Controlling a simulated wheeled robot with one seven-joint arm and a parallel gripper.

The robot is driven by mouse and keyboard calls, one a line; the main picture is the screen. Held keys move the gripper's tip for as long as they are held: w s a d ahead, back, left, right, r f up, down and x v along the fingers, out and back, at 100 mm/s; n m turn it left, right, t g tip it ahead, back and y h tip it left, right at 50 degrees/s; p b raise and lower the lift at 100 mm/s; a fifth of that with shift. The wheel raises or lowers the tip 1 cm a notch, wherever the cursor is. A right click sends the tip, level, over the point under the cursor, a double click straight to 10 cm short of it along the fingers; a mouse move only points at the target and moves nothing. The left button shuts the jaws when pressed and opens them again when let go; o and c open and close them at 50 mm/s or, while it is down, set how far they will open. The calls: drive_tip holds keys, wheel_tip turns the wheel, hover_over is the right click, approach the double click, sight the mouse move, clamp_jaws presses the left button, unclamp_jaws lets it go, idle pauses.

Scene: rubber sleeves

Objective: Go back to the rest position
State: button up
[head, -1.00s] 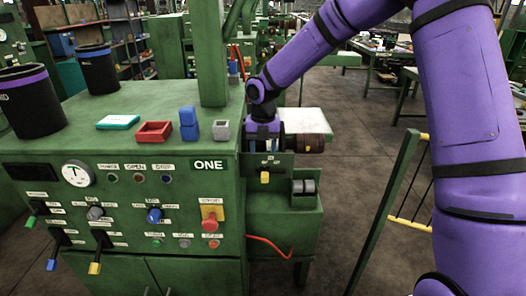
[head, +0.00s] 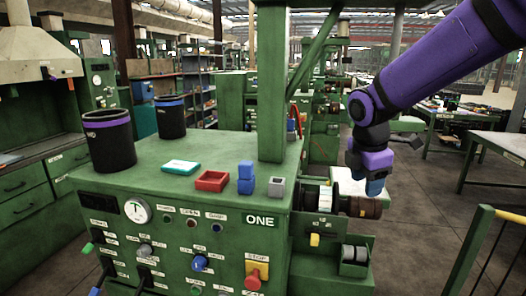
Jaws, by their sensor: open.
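My purple arm comes in from the upper right in the head view. My gripper (head: 374,192) hangs from its end, pointing down, in front of the brown roller (head: 362,207) at the right of the green machine marked ONE (head: 225,225). It looks raised a little above the roller's level, and I see nothing held in it. The fingertips are small and dark here, so their gap is hard to make out.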

drive_tip(key=s+d+r+m+t, duration=0.1)
drive_tip(key=s+d+r+m, duration=0.1)
drive_tip(key=s+m, duration=0.4)
drive_tip(key=s+d+r+m+t+y, duration=0.1)
drive_tip(key=s+d+r+m, duration=0.1)
drive_tip(key=s+m, duration=0.5)
drive_tip(key=s+d+r+m+t, duration=0.1)
drive_tip(key=s+d+r+m, duration=0.2)
drive_tip(key=s+m, duration=0.4)
drive_tip(key=s, duration=0.3)
drive_tip(key=shift+s+r+y, duration=0.15)
drive_tip(key=shift+s+y, duration=0.2)
drive_tip(key=shift+y, duration=0.05)
